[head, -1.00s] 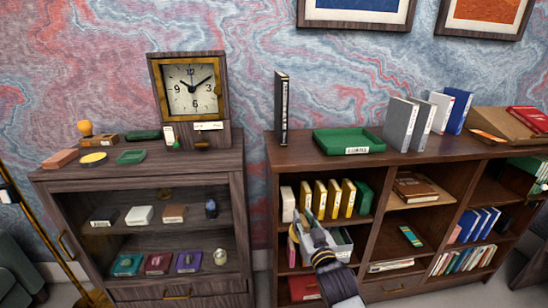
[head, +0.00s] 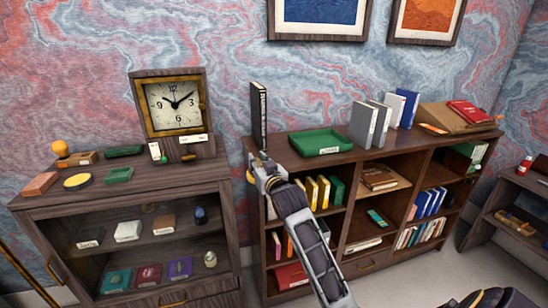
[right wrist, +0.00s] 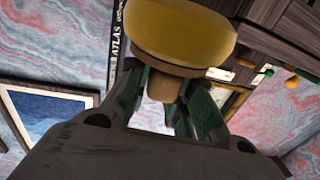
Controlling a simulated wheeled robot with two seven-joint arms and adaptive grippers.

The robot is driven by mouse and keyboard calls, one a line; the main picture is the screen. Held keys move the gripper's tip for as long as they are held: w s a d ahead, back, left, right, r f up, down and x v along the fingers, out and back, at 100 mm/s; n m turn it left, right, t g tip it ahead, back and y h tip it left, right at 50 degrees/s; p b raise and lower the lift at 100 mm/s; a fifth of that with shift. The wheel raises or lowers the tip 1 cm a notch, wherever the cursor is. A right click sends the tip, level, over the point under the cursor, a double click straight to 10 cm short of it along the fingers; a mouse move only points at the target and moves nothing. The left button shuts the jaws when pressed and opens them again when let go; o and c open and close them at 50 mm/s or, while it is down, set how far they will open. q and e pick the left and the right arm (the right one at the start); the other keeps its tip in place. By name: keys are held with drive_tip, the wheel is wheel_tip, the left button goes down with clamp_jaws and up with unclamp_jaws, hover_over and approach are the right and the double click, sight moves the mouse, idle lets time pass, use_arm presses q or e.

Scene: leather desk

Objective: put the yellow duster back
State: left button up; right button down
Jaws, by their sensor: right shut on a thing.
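The yellow duster, a round yellow pad with a short brown handle, is large in the right wrist view (right wrist: 180,35). My right gripper (right wrist: 163,95) is shut on its handle. In the head view my right gripper (head: 262,170) is raised in front of the bookcase's left end, and only a small yellow part of the duster (head: 250,176) shows beside it. A flat yellow round piece (head: 77,181) lies on top of the left cabinet (head: 150,182), beside a green dish (head: 118,175). My left gripper is not in view.
The clock (head: 173,103) stands on the cabinet's right part. A gap separates cabinet and bookcase.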

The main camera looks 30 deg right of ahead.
drive_tip(key=w+d+r+m+h+p, duration=0.1)
drive_tip(key=w+d+r+p, duration=0.25)
drive_tip(key=r, duration=0.25)
drive_tip(key=w+d+r+h+p, duration=0.1)
drive_tip(key=w+d+r+p, duration=0.15)
drive_tip(key=d+r, duration=0.35)
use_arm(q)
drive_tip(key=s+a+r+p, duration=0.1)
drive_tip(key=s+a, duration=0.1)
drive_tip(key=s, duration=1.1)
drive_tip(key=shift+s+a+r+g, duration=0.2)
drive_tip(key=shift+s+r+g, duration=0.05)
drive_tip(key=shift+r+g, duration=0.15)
use_arm(e)
drive_tip(key=w+d+f, duration=0.2)
drive_tip(key=w+d, duration=0.1)
drive_tip(key=d, duration=0.1)
drive_tip(key=shift+w+d+f, duration=0.2)
drive_tip(key=shift+d+f, duration=0.05)
drive_tip(key=shift+d, duration=0.1)
use_arm(q)
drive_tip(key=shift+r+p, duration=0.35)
drive_tip(key=shift+p, duration=0.1)
use_arm(e)
wheel_tip(320, 180, down, 6)
drive_tip(key=shift+f, duration=0.15)
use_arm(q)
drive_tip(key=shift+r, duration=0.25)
use_arm(e)
drive_tip(key=shift+f, duration=1.85)
